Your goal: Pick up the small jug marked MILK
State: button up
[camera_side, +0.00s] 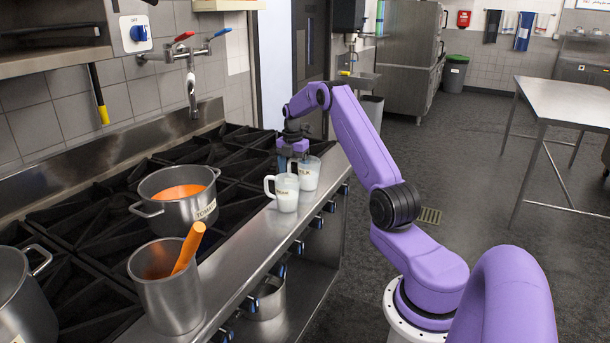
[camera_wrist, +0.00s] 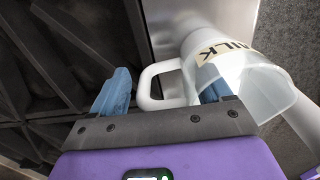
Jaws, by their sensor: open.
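The small white jug marked MILK (camera_wrist: 262,82) fills the right of the wrist view, with its label and open mouth showing. In the side view this jug (camera_side: 309,178) stands on the steel ledge at the front of the stove. My gripper (camera_wrist: 163,90) is open and empty above it. The jug's handle lies between the two blue fingers in the picture. The right finger overlaps the jug's rim; I cannot tell whether it is inside the mouth or only above it. In the side view my gripper (camera_side: 294,160) is at the jug's top left, partly hidden.
A second, similar white jug (camera_side: 286,195) stands close in front, its label too small to read. A pot of orange soup (camera_side: 179,212) sits on the black grates. A steel container (camera_side: 170,297) with an orange handle stands nearer the camera. The ledge (camera_side: 251,246) is narrow.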

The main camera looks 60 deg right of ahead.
jog(key=c, duration=1.3)
jog(key=shift+r, duration=0.2)
jog(key=shift+r, duration=1.05)
jog(key=s+a+r, duration=0.1)
jog(key=r, duration=0.1)
jog(key=s+a+r, duration=0.1)
jog(key=s+r, duration=0.1)
jog(key=s+a+r, duration=0.1)
jog(key=r, duration=0.2)
jog(key=shift+s+a, duration=0.15)
jog(key=s+a+r, duration=0.3)
jog(key=s+a, duration=0.2)
jog(key=s, duration=0.1)
jog(key=shift+s+a+r, duration=0.15)
jog(key=shift+s+r, duration=0.1)
jog(key=shift+s, duration=0.1)
dwell(1.7)
